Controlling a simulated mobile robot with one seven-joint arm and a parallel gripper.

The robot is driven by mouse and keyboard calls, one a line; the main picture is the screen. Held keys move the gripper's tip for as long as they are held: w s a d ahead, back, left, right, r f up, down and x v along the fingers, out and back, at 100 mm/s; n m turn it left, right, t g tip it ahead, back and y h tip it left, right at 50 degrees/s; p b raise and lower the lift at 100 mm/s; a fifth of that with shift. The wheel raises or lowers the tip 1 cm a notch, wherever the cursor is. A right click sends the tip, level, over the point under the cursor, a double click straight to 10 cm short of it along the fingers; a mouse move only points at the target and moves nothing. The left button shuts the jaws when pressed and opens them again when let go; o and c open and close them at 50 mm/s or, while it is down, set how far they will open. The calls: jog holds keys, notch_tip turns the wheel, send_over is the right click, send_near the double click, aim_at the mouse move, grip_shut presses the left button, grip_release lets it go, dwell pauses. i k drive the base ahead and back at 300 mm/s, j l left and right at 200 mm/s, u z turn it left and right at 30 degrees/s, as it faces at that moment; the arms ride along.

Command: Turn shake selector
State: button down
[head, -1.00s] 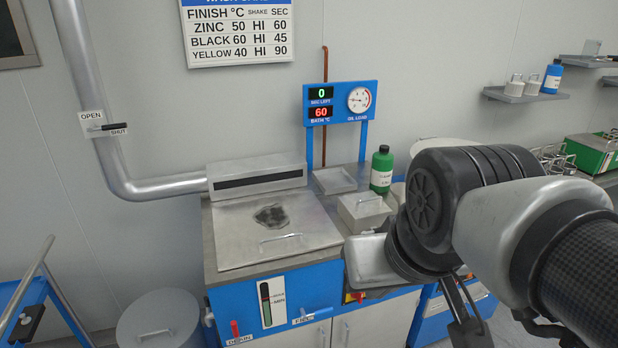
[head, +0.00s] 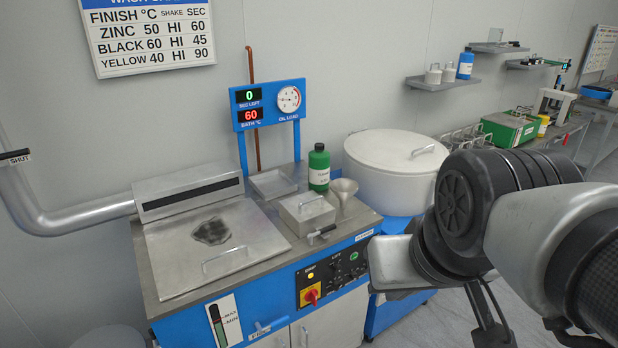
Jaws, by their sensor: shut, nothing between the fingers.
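The dark control panel (head: 333,274) is on the blue front of the wash machine. It carries several small black knobs, a yellow light and a green button. One of the knobs may be the shake selector, but the labels are too small to tell which. A red rotary switch (head: 311,296) on a yellow plate sits at the panel's lower left. My gripper (head: 490,318) hangs low at the right, below my arm, partly cut off by the picture's bottom edge. It is shut and empty, apart from the panel and to its right.
The machine top holds a closed steel lid (head: 210,248), a small lidded box (head: 304,214), a green bottle (head: 319,168) and a funnel (head: 343,192). A large white drum (head: 388,172) stands behind, right of the panel. The display (head: 250,104) shows 0 and 60. A wall chart (head: 150,35) lists finish settings.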

aim_at(353, 276)
jog(key=z, duration=0.2)
jog(key=l+u, duration=0.2)
jog(key=l, duration=0.15)
jog(key=i+j+u, duration=0.1)
jog(key=i+u, duration=0.15)
jog(key=u, duration=0.15)
jog(key=i+u, duration=0.3)
jog(key=u, duration=0.15)
